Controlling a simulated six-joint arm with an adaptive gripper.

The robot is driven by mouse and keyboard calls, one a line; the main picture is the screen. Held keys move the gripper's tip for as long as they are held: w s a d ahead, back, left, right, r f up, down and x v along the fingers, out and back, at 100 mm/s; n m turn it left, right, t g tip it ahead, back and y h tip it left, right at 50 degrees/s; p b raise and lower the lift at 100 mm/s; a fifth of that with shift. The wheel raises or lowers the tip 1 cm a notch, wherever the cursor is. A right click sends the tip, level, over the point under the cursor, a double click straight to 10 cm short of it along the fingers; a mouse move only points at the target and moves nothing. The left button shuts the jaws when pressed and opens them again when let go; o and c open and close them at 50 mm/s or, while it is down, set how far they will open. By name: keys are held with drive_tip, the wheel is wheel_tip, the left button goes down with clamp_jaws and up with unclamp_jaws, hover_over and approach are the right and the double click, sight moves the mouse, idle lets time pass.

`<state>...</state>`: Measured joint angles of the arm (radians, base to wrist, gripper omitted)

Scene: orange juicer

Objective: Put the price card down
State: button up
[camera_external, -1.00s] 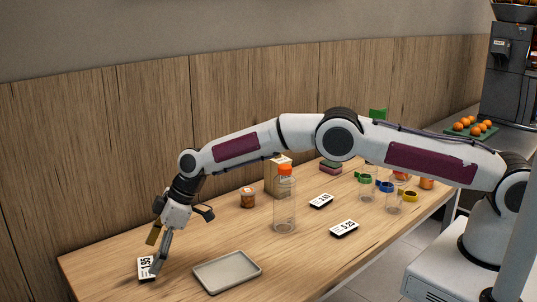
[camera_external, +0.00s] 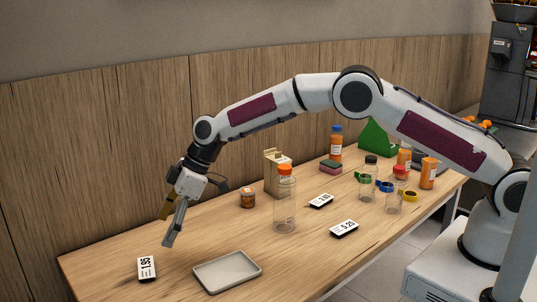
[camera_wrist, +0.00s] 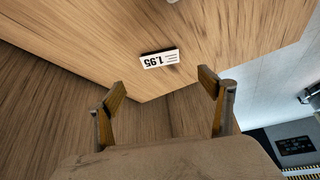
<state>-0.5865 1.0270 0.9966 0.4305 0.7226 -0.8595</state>
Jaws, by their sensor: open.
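The price card (camera_external: 147,268), white with "1.95" in black on a dark base, lies on the table near its left end. It also shows in the wrist view (camera_wrist: 159,59), beyond the fingertips and apart from them. My gripper (camera_external: 168,230) is above the table, up and to the right of the card. In the wrist view my gripper (camera_wrist: 162,80) has its two fingers wide apart with nothing between them.
A grey tray (camera_external: 227,271) lies to the right of the card. Two more price cards (camera_external: 344,228) (camera_external: 321,201) lie there. The table around the card is clear.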

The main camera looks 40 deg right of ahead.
drive_tip(key=shift+d+r, duration=0.2)
drive_tip(key=shift+r, duration=0.15)
drive_tip(key=shift+r, duration=0.1)
idle(0.6)
drive_tip(key=s+d+r+m+t+h, duration=0.1)
drive_tip(key=s+d+r+m, duration=0.15)
drive_tip(key=d+r, duration=1.3)
drive_tip(key=s+d+r+m+t+h, duration=0.1)
drive_tip(key=s+d+r+m, duration=0.1)
drive_tip(key=s+d+r, duration=0.35)
drive_tip(key=s+d+r+m, duration=0.2)
drive_tip(key=d+r, duration=0.1)
drive_tip(key=d, duration=0.5)
drive_tip(key=s+d+r+m+h, duration=0.2)
drive_tip(key=s+d+r+m, duration=0.1)
drive_tip(key=s+d, duration=1)
drive_tip(key=s+d+f+m, duration=0.2)
drive_tip(key=s+d, duration=0.1)
drive_tip(key=s, duration=0.5)
drive_tip(key=s+d+f+m+t+h, duration=0.1)
drive_tip(key=s+d+f+m, duration=0.1)
drive_tip(key=s, duration=0.6)
drive_tip(key=shift+d+f+h, duration=0.3)
drive_tip(key=shift+d+f, duration=0.15)
drive_tip(key=shift+d, duration=0.65)
drive_tip(key=shift+c, duration=0.4)
